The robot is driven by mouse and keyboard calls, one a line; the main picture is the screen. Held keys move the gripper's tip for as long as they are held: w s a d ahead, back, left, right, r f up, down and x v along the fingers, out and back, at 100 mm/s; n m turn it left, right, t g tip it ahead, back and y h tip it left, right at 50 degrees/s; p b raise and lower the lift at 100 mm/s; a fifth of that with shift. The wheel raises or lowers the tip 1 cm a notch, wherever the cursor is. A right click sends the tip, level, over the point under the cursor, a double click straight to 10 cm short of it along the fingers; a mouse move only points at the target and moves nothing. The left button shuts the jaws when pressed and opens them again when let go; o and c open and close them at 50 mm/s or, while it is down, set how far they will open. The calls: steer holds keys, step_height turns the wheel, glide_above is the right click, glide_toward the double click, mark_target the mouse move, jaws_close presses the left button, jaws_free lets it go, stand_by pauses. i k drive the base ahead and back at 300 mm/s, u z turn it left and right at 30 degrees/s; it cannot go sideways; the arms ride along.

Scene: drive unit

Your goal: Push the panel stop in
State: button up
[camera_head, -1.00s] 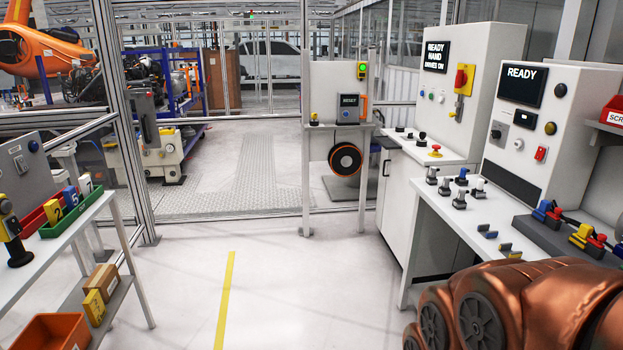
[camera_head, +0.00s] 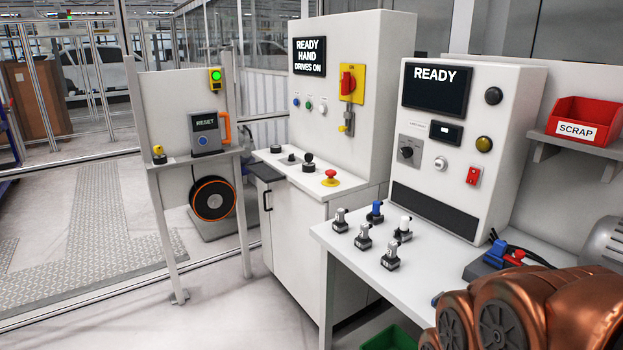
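A red mushroom-head stop button (camera_head: 331,175) on a yellow collar sits on the sloped white ledge of the control cabinet (camera_head: 300,199), right of several black knobs. Its red head stands proud of the collar, and nothing touches it. The cabinet's screen (camera_head: 309,56) reads "READY HAND DRIVES ON". My copper-coloured arm links fill the lower right corner. My gripper is not in view, so its state and distance from the button do not show.
A white bench (camera_head: 400,262) right of the cabinet carries several small plungers (camera_head: 365,237) and a second panel (camera_head: 455,140) reading "READY". A reset stand (camera_head: 205,135) is at left. A red scrap bin (camera_head: 585,122) is at right. Floor is clear at lower left.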

mark_target(330, 173)
steer(key=u, duration=0.6)
steer(key=i, duration=2.6)
steer(key=z, duration=0.2)
